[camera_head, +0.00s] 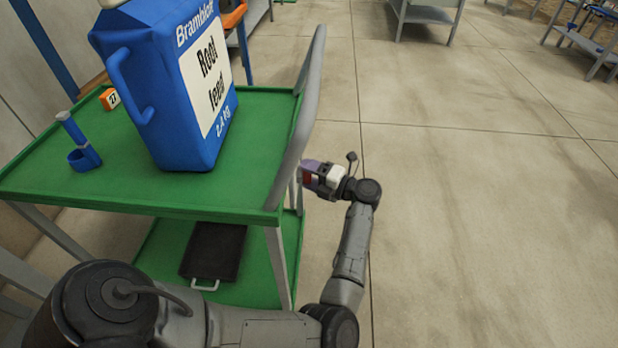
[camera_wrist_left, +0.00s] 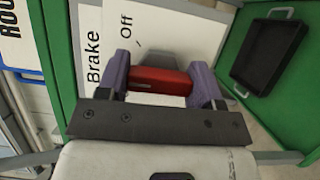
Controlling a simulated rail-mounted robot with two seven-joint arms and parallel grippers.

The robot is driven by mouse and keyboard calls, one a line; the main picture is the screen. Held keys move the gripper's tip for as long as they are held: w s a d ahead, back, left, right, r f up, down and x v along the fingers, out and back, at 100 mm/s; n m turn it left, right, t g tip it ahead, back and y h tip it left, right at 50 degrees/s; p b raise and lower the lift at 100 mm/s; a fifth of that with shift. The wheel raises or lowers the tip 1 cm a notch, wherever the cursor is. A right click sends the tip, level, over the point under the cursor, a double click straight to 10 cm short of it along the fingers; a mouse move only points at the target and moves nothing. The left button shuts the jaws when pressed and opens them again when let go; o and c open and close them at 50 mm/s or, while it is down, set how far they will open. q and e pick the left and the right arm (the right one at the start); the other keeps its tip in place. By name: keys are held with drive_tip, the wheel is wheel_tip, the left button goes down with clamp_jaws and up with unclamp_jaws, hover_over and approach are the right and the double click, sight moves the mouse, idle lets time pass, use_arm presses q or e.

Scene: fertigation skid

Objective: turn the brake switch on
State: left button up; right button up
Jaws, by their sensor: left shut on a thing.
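The brake switch (camera_wrist_left: 160,76) is a red bar on a white plate (camera_wrist_left: 172,32) marked "Brake" and "Off", on the side of the green cart. In the left wrist view it lies almost level across the picture, with a small tick under "Off" above it. My left gripper (camera_head: 311,174) is at the cart's right side, beside the grey handle rail. In the left wrist view its purple fingers (camera_wrist_left: 163,78) are shut on the two ends of the red bar. In the head view the plate is hidden. My right gripper is not in view.
The green cart (camera_head: 245,190) carries a blue "Root feed" jug (camera_head: 170,130), a blue holder (camera_head: 84,158) and an orange tag marked 27 (camera_head: 110,99). A black tray (camera_head: 213,250) lies on its lower shelf. The concrete floor to the right is clear.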

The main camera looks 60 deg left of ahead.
use_arm(q)
drive_tip(key=n+g+y+b, duration=0.1)
drive_tip(key=n+b, duration=0.2)
drive_tip(key=n, duration=0.1)
drive_tip(key=shift+f+n, duration=0.15)
drive_tip(key=shift+n, duration=0.15)
drive_tip(key=n+g, duration=0.1)
drive_tip(key=n, duration=0.2)
drive_tip(key=shift+r+g+b, duration=0.2)
drive_tip(key=shift+g+b, duration=0.15)
drive_tip(key=shift+g, duration=0.05)
drive_tip(key=shift+n, duration=0.7)
drive_tip(key=shift+n+g, duration=0.3)
drive_tip(key=shift+g, duration=0.1)
drive_tip(key=o, duration=0.9)
